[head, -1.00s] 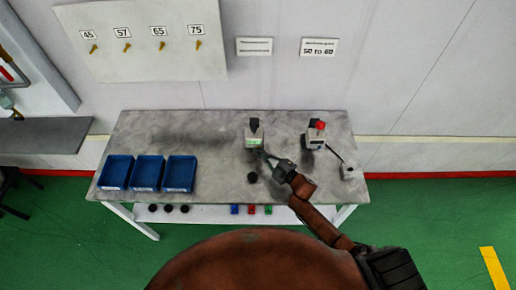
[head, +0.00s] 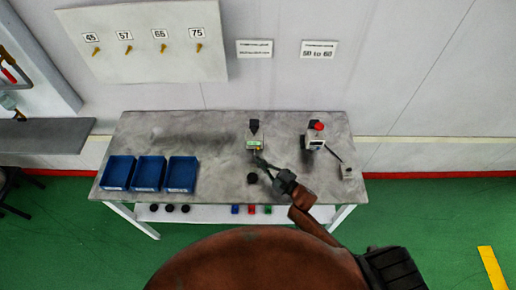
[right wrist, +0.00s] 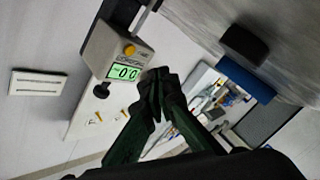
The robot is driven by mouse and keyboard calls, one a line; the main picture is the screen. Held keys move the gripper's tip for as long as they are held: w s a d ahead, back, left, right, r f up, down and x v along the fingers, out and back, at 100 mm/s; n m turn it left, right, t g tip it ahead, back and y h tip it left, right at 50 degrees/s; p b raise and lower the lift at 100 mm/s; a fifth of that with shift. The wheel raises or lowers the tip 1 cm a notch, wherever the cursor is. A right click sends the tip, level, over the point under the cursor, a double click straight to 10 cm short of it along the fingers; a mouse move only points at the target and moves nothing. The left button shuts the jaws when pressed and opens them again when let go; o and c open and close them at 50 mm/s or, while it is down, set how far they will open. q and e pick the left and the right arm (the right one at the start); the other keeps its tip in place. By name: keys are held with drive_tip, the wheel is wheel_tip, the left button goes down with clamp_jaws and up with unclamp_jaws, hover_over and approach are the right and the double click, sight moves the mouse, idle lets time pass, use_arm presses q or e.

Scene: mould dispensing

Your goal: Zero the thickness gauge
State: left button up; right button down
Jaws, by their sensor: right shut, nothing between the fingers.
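The thickness gauge (head: 254,143) stands on the grey table, right of its middle. In the right wrist view the gauge (right wrist: 104,48) shows a lit green display that seems to read 00, with a yellow button (right wrist: 129,50) beside it. My right gripper (head: 259,159) is just in front of the gauge's face. In the right wrist view its fingertips (right wrist: 157,76) are together with nothing between them, close to the display side. I cannot tell whether they touch the gauge. My left gripper is not in view.
Blue bins (head: 150,173) stand at the table's left. A round black piece (head: 252,178) lies in front of the gauge, near my right gripper. A device with a red top (head: 316,133) and a small wired box (head: 347,172) stand at the right.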

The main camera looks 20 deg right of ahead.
drive_tip(key=shift+s+a, duration=0.3)
drive_tip(key=shift+s, duration=0.6)
drive_tip(key=shift+d, duration=0.1)
